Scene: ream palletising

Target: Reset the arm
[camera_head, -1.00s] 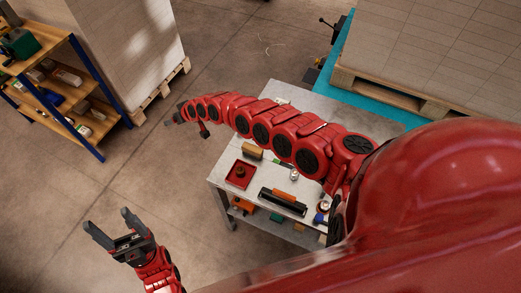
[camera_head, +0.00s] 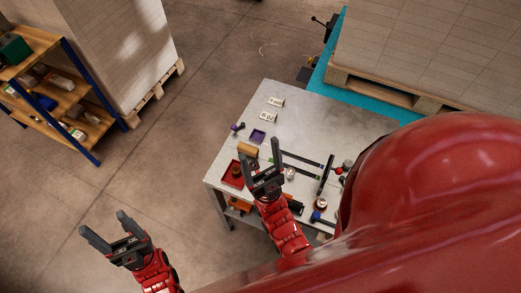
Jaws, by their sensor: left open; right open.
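My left gripper (camera_head: 108,233) is open and empty at the lower left, over bare floor. My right gripper (camera_head: 258,160) is open with nothing between its fingers. It shows in front of the grey worktable (camera_head: 304,104), and its fingers and wrist cover part of the tabletop. My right forearm is folded back close to my red body, fingers pointing up in the picture. I cannot tell how high the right gripper is above the table.
The table holds a red tray (camera_head: 232,174), a purple tray (camera_head: 257,136), number cards (camera_head: 268,118) and several tools. A shelf (camera_head: 70,98) and pallet stack (camera_head: 115,45) stand left. Another stack (camera_head: 420,50) stands on a teal base at right. Floor between is clear.

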